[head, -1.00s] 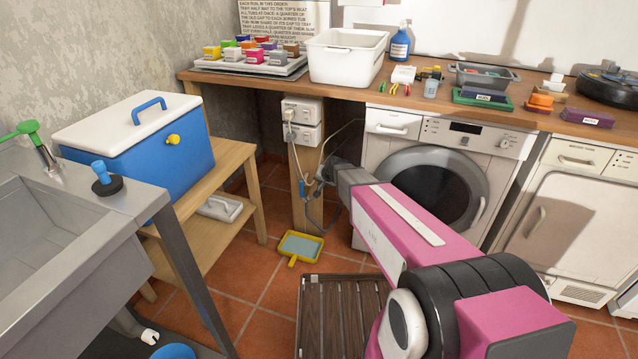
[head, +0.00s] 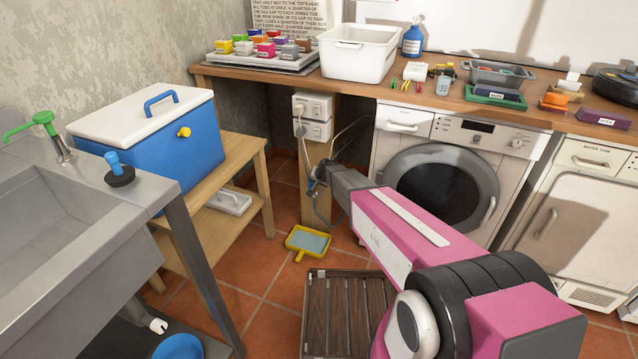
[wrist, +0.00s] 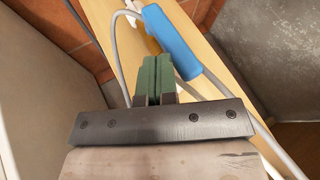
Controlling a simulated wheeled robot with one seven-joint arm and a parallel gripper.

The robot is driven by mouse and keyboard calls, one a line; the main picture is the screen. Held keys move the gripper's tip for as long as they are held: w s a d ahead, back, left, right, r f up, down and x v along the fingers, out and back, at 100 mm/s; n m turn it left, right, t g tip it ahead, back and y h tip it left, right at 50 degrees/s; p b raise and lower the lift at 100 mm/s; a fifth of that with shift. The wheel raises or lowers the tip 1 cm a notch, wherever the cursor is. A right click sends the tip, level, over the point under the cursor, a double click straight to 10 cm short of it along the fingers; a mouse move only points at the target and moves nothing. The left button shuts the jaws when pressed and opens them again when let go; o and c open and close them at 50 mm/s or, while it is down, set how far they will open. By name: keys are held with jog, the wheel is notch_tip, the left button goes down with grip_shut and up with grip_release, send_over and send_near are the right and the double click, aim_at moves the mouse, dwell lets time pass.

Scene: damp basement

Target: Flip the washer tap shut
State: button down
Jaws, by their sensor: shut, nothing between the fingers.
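The washer tap's blue lever handle (wrist: 172,42) shows large in the wrist view, lying diagonally with a bit of brass-yellow (wrist: 151,40) beside it, in front of a wooden post. My gripper (wrist: 154,62) has its green fingers shut and empty, just left of the handle. I cannot tell whether they touch it. In the head view my gripper (head: 322,173) is at the wooden post (head: 314,207) below the sockets, and my wrist mostly hides the tap. The washer (head: 440,185) stands to the right, its round door closed.
Grey hoses (wrist: 118,42) loop close around the fingers. Sockets (head: 312,117) with a plug sit above on the post. A bench with a blue cooler (head: 150,140) stands left.

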jog(key=shift+w+a+r+h, duration=0.1)
jog(key=shift+a+r+h, duration=0.05)
jog(key=shift+a+h, duration=0.3)
dwell(0.4)
jog(key=w+a+f+n+g+h, duration=0.2)
jog(key=w+a+g+h, duration=0.1)
jog(key=a+h, duration=0.5)
jog(key=shift+f+n+g+h, duration=0.15)
jog(key=shift+n+g+h, duration=0.25)
jog(key=shift+h, duration=0.65)
jog(key=shift+d, duration=0.1)
jog(key=shift+s+d+f, duration=0.25)
jog(key=shift+d+f, duration=0.05)
jog(key=shift+d, duration=0.3)
